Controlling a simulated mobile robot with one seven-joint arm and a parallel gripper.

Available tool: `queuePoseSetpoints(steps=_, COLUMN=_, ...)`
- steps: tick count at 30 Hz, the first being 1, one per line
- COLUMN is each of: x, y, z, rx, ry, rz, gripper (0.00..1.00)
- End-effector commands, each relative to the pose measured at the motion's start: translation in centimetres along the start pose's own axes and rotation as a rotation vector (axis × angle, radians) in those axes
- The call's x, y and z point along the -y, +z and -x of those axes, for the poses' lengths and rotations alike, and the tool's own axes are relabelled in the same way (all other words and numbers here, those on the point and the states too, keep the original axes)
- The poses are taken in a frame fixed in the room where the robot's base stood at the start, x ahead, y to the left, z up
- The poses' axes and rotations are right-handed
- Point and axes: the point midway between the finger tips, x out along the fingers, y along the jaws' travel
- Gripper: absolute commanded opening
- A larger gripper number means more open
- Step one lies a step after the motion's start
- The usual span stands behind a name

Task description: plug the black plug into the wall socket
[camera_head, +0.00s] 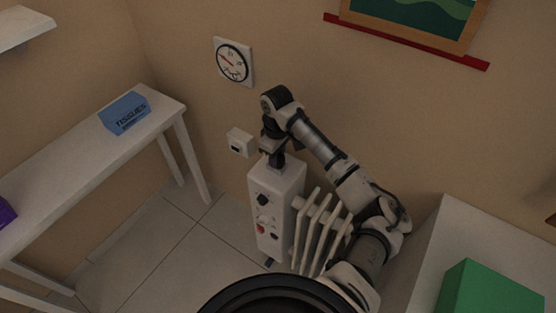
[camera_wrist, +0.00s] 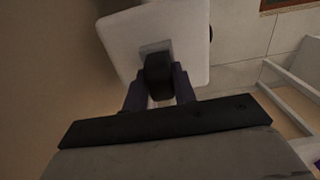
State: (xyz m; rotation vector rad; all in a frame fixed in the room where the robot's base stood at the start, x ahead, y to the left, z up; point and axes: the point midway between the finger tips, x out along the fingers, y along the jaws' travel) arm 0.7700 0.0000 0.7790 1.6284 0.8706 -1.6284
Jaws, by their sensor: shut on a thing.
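The black plug (camera_wrist: 158,75) is held between my gripper's (camera_wrist: 160,88) two dark fingers. My gripper (camera_head: 275,159) points down over the top of a white heater (camera_head: 270,187). In the wrist view the plug is in front of a grey patch on the heater's pale top (camera_wrist: 125,38). I cannot tell whether the plug touches that top. The wall socket (camera_head: 240,142), a white plate with a dark opening, is on the wall to the left of my gripper, apart from it. My wrist hides much of the plug in the head view.
The heater's white ribs (camera_head: 318,232) stand just right of its body, below my arm. A white table (camera_head: 75,165) with a blue tissue box (camera_head: 124,113) is at the left. A clock (camera_head: 233,62) hangs above the socket. A green box (camera_head: 490,291) is at lower right.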

Motion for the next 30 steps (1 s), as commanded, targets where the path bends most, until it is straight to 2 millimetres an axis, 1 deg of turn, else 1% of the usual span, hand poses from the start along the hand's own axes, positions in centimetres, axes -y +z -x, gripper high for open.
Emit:
queuePoseSetpoints(steps=18, x=-0.01, y=-0.01, z=0.97, rx=0.000, ry=0.000, rz=0.000, gripper=0.00)
queuePoseSetpoints(steps=30, x=-0.01, y=0.00, z=0.99, rx=0.000, ry=0.000, rz=0.000, gripper=0.00)
